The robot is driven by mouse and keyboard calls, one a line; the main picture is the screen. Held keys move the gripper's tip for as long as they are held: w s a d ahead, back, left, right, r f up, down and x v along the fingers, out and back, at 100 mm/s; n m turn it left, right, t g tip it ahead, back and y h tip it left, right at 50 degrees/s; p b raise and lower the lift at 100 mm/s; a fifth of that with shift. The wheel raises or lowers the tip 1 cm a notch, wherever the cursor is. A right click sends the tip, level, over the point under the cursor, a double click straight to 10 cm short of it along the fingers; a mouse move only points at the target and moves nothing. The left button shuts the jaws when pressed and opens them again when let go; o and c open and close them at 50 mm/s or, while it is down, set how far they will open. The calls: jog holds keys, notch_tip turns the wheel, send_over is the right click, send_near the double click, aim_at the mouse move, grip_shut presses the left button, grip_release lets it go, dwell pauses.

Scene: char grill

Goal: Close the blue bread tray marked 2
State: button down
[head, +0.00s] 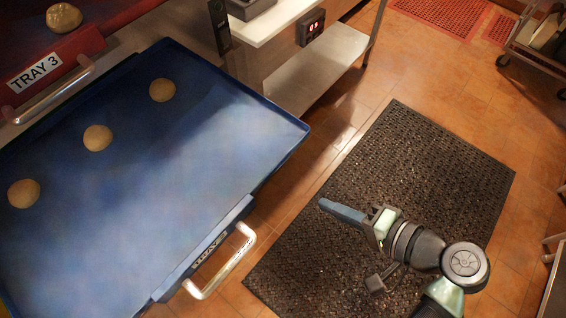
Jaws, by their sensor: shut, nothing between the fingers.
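The blue bread tray (215,140) is pulled out on the left of the head view, with several round buns lying on it. Its front face carries a small label, too blurred to read surely, and a silver bar handle (222,262). My gripper (325,204) is shut and empty. It is over the floor mat to the right of the tray, apart from the handle, with its fingers pointing left toward the tray front.
A red tray (58,65) labelled TRAY 3, with its own handle, is at the upper left. A steel table (320,65) with a red display stands behind the tray. A black mat (420,150) covers open floor. A cart (540,40) is at the upper right.

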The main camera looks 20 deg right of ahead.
send_near(270, 176)
notch_tip(270, 176, down, 3)
jog(key=w+a, duration=0.1)
jog(key=shift+w+a+r+p, duration=0.1)
jog(key=shift+w+a+p, duration=0.1)
jog(key=shift+w+a, duration=0.3)
jog(key=shift+w+a+r+p, duration=0.15)
jog(key=shift+w+a, duration=0.1)
jog(key=shift+w, duration=0.45)
jog(key=shift+w+a+f, duration=0.15)
jog(key=shift+w+a, duration=0.2)
jog(key=shift+w, duration=0.25)
